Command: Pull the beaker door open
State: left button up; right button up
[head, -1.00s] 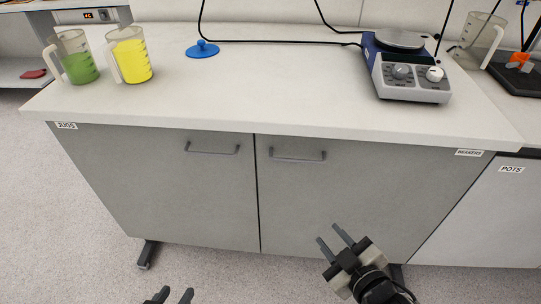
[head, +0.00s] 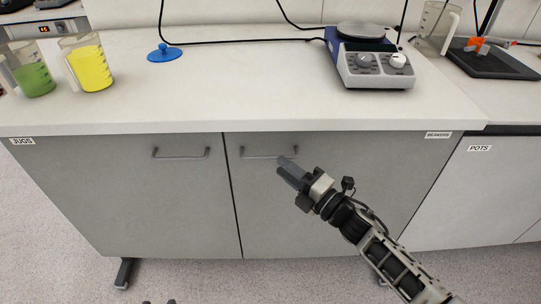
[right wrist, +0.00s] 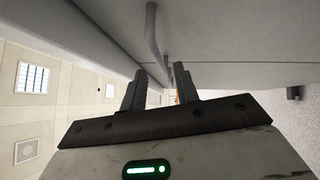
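The beaker door (head: 330,200) is the right grey cupboard door, under the BEAKERS label (head: 438,134); it is shut. Its bar handle (head: 268,155) is near the top left of the door. My right gripper (head: 285,171) is at the handle's right end in the head view, partly overlapping it. In the right wrist view the handle (right wrist: 152,35) lies ahead of the gap between the two parted fingers (right wrist: 158,82); contact cannot be told. Only the tips of my left gripper (head: 158,302) show at the bottom edge, apart and empty.
The left door (head: 120,190) under the JUGS label has its own handle (head: 181,154). The worktop (head: 230,100) overhangs the doors and bears a green jug (head: 33,78), a yellow jug (head: 88,68) and a hotplate stirrer (head: 372,65). The floor in front is free.

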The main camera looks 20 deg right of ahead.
aim_at(270, 158)
jog(key=x, duration=0.5)
jog(key=shift+w+a, duration=0.1)
jog(key=shift+w, duration=0.1)
grip_shut()
